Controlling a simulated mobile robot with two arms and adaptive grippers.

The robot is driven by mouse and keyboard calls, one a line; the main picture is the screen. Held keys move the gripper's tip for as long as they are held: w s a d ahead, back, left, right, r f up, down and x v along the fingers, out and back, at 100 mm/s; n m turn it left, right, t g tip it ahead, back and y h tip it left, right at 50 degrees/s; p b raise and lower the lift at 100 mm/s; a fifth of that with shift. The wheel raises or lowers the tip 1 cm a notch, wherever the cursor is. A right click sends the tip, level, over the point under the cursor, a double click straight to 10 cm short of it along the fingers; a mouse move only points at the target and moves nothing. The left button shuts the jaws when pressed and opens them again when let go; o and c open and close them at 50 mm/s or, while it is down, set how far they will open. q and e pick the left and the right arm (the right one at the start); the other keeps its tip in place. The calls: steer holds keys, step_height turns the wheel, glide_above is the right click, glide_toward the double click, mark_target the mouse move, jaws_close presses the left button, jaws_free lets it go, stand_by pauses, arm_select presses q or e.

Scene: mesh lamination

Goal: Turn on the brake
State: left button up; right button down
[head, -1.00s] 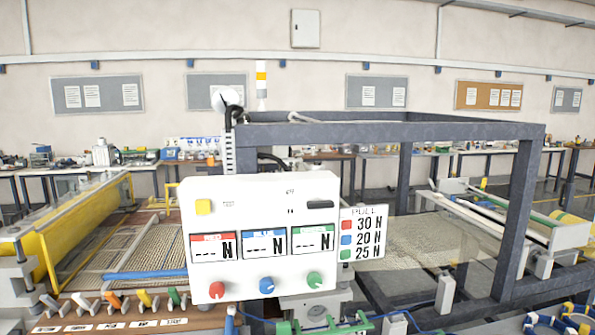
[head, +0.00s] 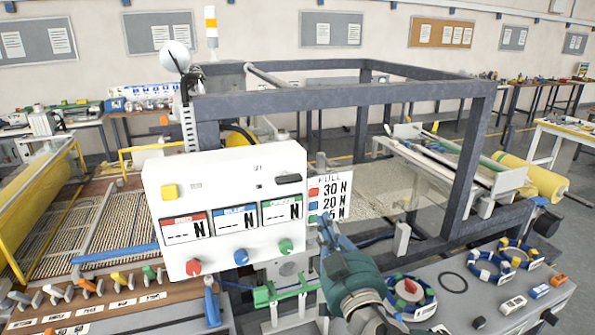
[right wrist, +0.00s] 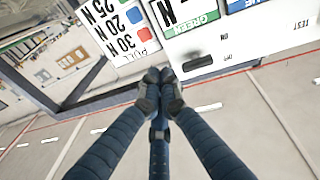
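The white control box (head: 225,185) stands in the middle of the head view. It has a yellow button (head: 169,192), a dark switch (head: 289,179), three displays showing dashes and N, and red (head: 193,267), blue (head: 241,257) and green (head: 286,247) knobs. I cannot read which control is the brake. The dark switch also shows in the right wrist view (right wrist: 197,63). My right gripper (head: 325,222) is in front of the label card's lower edge, right of the box. In the right wrist view its fingertips (right wrist: 160,76) meet, with nothing visible between them. My left gripper is out of view.
The PULL card (head: 329,197) lists 30 N, 20 N and 25 N. A grey frame (head: 340,98) rises behind the box. A row of levers (head: 90,288) lies at lower left. A grey bench (head: 475,298) with ringed parts and small blocks is at lower right.

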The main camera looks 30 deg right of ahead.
steer(key=a+r+n+t+y, duration=0.1)
steer(key=a+r+t, duration=0.2)
steer(key=r, duration=0.5)
steer(key=shift+r+y, duration=0.4)
steer(key=shift+w+a, duration=0.1)
steer(key=shift+w, duration=0.05)
step_height(320, 180, up, 4)
steer(key=b, duration=0.7)
glide_above(289, 179)
steer(key=s+d, duration=0.1)
steer(key=s, duration=0.1)
steer(key=f, duration=0.2)
steer(key=f+p, duration=0.1)
steer(key=shift+w+d+f, duration=0.1)
steer(key=shift+w+f, duration=0.15)
steer(key=shift+f, duration=0.15)
steer(key=shift+s+f, duration=0.1)
steer(key=shift+f, duration=0.4)
